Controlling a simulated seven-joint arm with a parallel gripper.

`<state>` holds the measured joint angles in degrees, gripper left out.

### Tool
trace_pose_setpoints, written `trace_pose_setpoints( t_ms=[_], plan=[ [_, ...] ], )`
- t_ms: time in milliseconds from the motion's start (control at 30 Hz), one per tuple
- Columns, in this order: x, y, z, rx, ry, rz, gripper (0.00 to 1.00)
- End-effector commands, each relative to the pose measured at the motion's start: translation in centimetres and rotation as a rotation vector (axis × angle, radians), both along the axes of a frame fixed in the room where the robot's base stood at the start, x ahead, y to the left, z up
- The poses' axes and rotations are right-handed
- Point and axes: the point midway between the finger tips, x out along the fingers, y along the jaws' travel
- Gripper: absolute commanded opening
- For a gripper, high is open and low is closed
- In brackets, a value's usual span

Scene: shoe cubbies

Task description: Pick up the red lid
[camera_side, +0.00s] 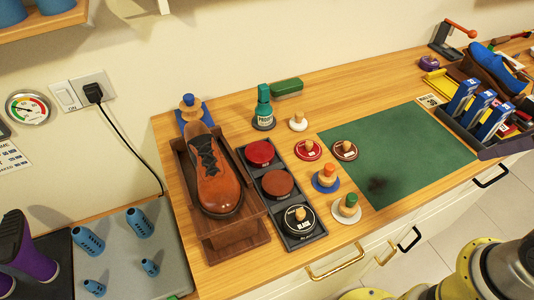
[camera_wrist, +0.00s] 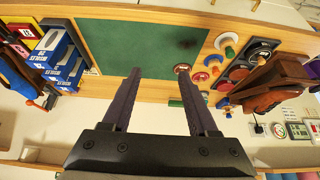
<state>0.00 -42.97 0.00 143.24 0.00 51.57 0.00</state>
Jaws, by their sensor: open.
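The red lid (camera_side: 308,150) lies flat on the wooden bench, left of the green mat, with a round wooden knob on top. It also shows in the wrist view (camera_wrist: 200,77), just right of my right finger. My gripper (camera_wrist: 161,76) is open and empty, its fingers pointing toward the bench and well apart. It is not over the lid; the lid lies outside the jaws. A brown lid (camera_side: 345,150) with a similar knob sits close by at the mat's edge. My gripper does not show in the side view.
A dark tray (camera_side: 312,238) holds red, brown and black tins, left of the lid. A brown shoe (camera_side: 217,175) stands beyond it. A green bottle (camera_side: 264,108) stands behind. The green mat (camera_side: 400,150) is mostly clear.

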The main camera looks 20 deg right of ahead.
Motion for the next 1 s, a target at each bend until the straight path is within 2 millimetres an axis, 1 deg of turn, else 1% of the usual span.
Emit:
trace_pose_setpoints(
  t_ms=[200, 333, 367, 467, 567, 667, 700, 767, 800, 867, 900, 967, 1000],
  plan=[
    [0.0, 0.0, 0.0, -0.006, 0.000, 0.011, 0.59],
    [-0.2, 0.0, -0.1, -0.051, 0.012, 0.100, 0.59],
    [-0.2, 0.1, 0.1, -0.067, 0.012, 0.134, 0.59],
    [0.5, 0.2, 2.1, -0.137, -0.013, 0.274, 0.59],
    [2.3, 0.6, 4.4, -0.210, -0.013, 0.440, 0.59],
    [5.0, 1.2, 6.6, -0.280, 0.001, 0.627, 0.59],
    [6.4, 1.6, 7.4, -0.307, 0.009, 0.708, 0.59],
    [8.4, 2.3, 8.4, -0.341, 0.022, 0.826, 0.59],
    [9.9, 2.7, 8.8, -0.362, 0.031, 0.903, 0.59],
    [12.1, 3.5, 9.3, -0.388, 0.044, 1.014, 0.59],
    [13.6, 4.1, 9.4, -0.401, 0.052, 1.086, 0.59],
    [15.8, 5.0, 9.4, -0.418, 0.063, 1.188, 0.59],
    [17.3, 5.7, 9.2, -0.426, 0.071, 1.252, 0.59]
  ],
)
